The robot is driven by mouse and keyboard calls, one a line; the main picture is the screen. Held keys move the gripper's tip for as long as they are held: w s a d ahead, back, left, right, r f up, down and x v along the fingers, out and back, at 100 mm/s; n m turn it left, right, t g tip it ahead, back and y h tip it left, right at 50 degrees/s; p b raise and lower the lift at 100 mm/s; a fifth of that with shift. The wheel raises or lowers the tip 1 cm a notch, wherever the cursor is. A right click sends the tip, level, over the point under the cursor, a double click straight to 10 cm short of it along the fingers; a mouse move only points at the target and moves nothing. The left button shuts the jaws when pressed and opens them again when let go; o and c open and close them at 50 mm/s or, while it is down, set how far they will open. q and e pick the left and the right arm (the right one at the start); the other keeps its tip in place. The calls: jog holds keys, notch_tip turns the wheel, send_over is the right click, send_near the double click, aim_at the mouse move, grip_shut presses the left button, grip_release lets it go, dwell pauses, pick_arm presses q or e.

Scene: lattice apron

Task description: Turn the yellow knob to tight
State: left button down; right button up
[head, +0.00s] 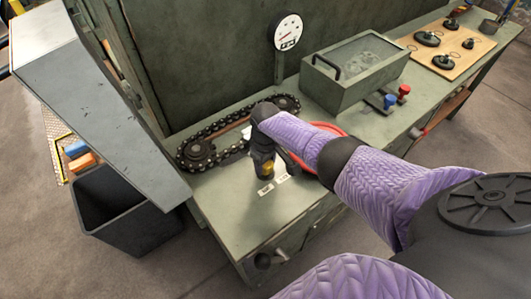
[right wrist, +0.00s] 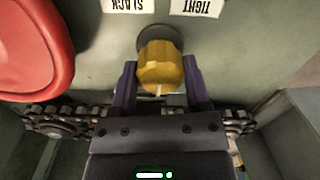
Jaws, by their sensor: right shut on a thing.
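The yellow knob (right wrist: 160,66) stands on the green bench top in the right wrist view, with a white line on its side towards the bottom of the picture. My right gripper (right wrist: 160,83) is shut on it, one finger on each side. The SLACK label (right wrist: 129,5) and the TIGHT label (right wrist: 197,7) show upside down beyond it. In the head view my right gripper (head: 266,172) points down at the bench and mostly hides the knob. The SLACK label (head: 265,189) and TIGHT label (head: 282,178) lie before it. My left gripper is not in view.
A chain on sprockets (head: 200,150) lies behind my right gripper. A red ring (head: 329,128) is partly hidden by my right arm. A green lidded box (head: 355,77), a gauge (head: 287,32) and a wooden board (head: 455,45) are farther back. A dark bin (head: 130,225) stands left.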

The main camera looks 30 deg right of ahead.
jog(key=n, duration=0.4)
jog(key=shift+n, duration=0.3)
jog(key=n, duration=0.4)
jog(key=shift+n, duration=0.3)
jog(key=n+b, duration=0.1)
jog(key=n, duration=0.3)
jog(key=shift+n, duration=0.3)
jog(key=shift+r+n, duration=0.1)
jog(key=shift+n, duration=2.1)
jog(key=o, duration=1.3)
